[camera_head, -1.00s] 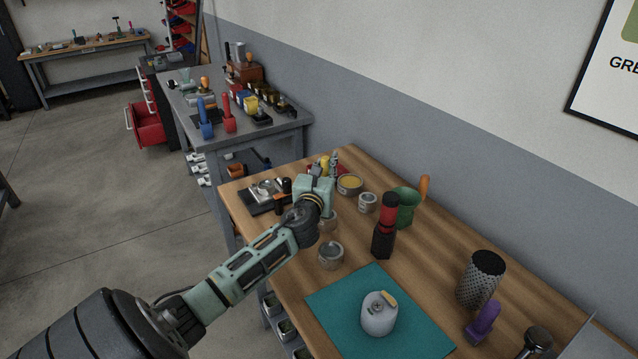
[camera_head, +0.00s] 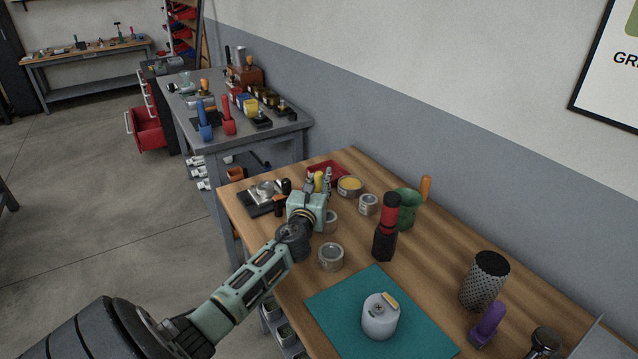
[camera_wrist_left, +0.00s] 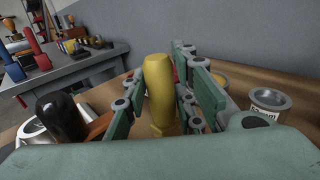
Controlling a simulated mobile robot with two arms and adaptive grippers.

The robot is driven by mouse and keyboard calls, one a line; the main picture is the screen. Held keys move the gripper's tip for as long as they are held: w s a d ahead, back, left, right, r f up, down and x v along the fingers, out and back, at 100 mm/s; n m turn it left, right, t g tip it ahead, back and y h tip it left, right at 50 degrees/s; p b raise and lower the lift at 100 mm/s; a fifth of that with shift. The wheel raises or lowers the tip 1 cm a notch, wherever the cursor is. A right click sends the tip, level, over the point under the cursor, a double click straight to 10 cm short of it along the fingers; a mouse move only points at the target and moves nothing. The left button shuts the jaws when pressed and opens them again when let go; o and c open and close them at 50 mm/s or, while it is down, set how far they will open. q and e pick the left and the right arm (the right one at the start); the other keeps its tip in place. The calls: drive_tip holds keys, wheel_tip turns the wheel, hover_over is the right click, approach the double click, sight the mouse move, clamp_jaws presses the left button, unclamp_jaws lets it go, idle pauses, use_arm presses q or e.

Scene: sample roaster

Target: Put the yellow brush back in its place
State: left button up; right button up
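The yellow brush (camera_wrist_left: 160,88) is upright between the two fingers of my left gripper (camera_wrist_left: 163,95) in the left wrist view; its lower part is partly hidden there. In the head view, a small yellow part of the brush (camera_head: 319,181) shows between the fingers of my left gripper (camera_head: 319,182). The gripper is shut on it over the far left part of the wooden table (camera_head: 350,240). My right gripper is not in view.
A red tray (camera_head: 336,172) lies just behind the gripper. A dark tray (camera_head: 256,206) is to its left, and tins (camera_head: 350,186) and a green cup (camera_head: 408,205) to its right. A grey bench (camera_head: 262,131) with blue and red brushes stands beyond.

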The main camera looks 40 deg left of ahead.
use_arm(q)
drive_tip(key=shift+o, duration=1.4)
drive_tip(key=shift+r, duration=0.3)
drive_tip(key=v, duration=1.2)
